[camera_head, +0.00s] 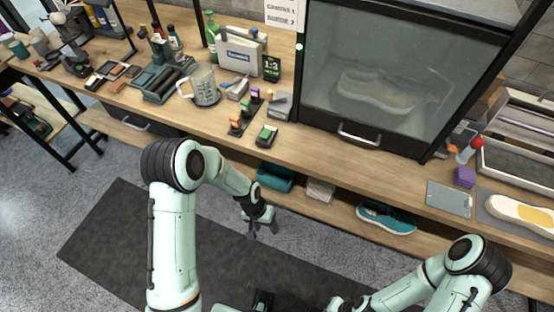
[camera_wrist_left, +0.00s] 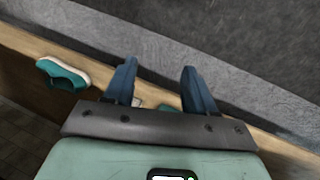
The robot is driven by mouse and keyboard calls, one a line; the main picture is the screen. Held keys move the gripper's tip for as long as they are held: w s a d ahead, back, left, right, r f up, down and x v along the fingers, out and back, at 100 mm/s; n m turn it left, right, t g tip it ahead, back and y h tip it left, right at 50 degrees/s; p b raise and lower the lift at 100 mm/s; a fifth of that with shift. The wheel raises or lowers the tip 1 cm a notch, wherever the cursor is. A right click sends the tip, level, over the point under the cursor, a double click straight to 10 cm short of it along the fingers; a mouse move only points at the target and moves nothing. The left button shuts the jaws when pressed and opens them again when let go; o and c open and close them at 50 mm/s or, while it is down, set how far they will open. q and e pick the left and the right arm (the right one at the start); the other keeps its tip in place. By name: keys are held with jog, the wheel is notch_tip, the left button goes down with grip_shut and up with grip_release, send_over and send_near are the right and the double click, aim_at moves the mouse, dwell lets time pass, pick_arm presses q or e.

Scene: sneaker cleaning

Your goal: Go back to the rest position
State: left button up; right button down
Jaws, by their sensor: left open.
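My left gripper (camera_head: 262,222) hangs low in front of the bench's lower shelf, over the dark floor mat. In the left wrist view its two blue fingers (camera_wrist_left: 159,72) stand apart with nothing between them. My right arm is folded at the lower right of the head view, and its gripper does not show. A teal sneaker with a white sole (camera_head: 387,218) lies on the lower shelf, apart from the left gripper. It also shows in the left wrist view (camera_wrist_left: 62,75).
A glass-fronted cabinet (camera_head: 390,75) holding a sneaker stands on the wooden bench. A white and yellow shoe (camera_head: 520,212) lies at the right. A clear jug (camera_head: 204,86) and several small tools stand at the left. The dark mat (camera_head: 120,240) is clear.

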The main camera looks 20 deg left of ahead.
pick_arm(q)
jog(key=s+d+f+n, duration=0.1)
jog(key=s+f, duration=0.1)
jog(key=s, duration=0.4)
jog(key=s+d+f+n, duration=0.1)
jog(key=s+f, duration=0.2)
jog(key=s, duration=0.3)
jog(key=s+d+f+n+p, duration=0.1)
jog(key=s+f, duration=0.1)
jog(key=s, duration=0.3)
jog(key=shift+s+f+h, duration=0.25)
jog(key=shift+s+h, duration=0.15)
